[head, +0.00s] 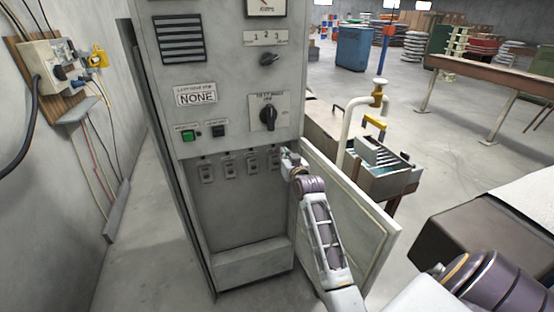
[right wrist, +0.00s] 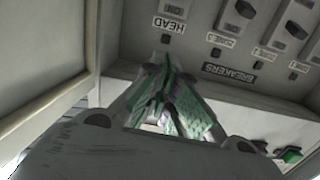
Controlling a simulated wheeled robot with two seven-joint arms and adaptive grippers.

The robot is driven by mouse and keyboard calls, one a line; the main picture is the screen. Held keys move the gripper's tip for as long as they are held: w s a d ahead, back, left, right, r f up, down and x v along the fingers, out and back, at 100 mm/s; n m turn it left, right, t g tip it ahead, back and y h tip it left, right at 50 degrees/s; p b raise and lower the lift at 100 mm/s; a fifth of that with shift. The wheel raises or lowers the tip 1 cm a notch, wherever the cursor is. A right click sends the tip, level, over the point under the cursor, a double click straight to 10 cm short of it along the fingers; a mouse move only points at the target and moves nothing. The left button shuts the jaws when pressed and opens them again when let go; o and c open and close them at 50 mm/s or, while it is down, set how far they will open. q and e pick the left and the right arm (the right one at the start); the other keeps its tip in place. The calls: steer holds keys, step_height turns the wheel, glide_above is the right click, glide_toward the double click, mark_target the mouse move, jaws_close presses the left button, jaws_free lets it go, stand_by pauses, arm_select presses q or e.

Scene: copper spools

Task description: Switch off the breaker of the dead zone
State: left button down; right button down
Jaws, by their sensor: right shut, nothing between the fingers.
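A grey cabinet (head: 240,215) stands open in front of me. A row of several small breakers (head: 228,167) sits in its lower bay. My right gripper (head: 289,157) is at the right end of the row, beside the rightmost breaker (head: 274,160). In the right wrist view the right gripper (right wrist: 163,62) has its fingers together with nothing between them, just short of the HEAD label (right wrist: 168,24). Zone labels (right wrist: 221,41) and a BREAKERS plate (right wrist: 229,71) show there too. I cannot tell contact with a switch. The left gripper is out of view.
The opened cabinet door (head: 350,220) stands right of my right forearm. Above the breakers are a NONE display (head: 197,95), a green button (head: 187,135), a black button (head: 219,131) and rotary knobs (head: 268,114). A wall box (head: 52,62) is at left.

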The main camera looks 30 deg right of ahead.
mark_target(275, 155)
steer(key=shift+n+g+y, duration=0.3)
steer(key=shift+n+y, duration=0.1)
steer(key=shift+f+x, duration=0.15)
steer(key=shift+x, duration=1.5)
steer(key=shift+f+x, duration=0.15)
steer(key=shift+x, duration=1.5)
steer(key=shift+f+x, duration=0.2)
steer(key=shift+x, duration=1.4)
steer(key=shift+s+a+f+p, duration=0.15)
steer(key=shift+s+f, duration=0.2)
steer(key=shift+f, duration=0.35)
steer(key=shift+s+a+f+p, duration=0.2)
steer(key=shift+s+f, duration=0.15)
steer(key=shift+f, duration=0.35)
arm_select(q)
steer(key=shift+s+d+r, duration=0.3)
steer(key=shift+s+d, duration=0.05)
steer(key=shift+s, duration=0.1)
arm_select(e)
steer(key=shift+s+f, duration=0.2)
steer(key=shift+f, duration=0.15)
arm_select(q)
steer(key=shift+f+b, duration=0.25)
steer(key=shift+b, duration=0.05)
arm_select(e)
steer(key=shift+f, duration=0.1)
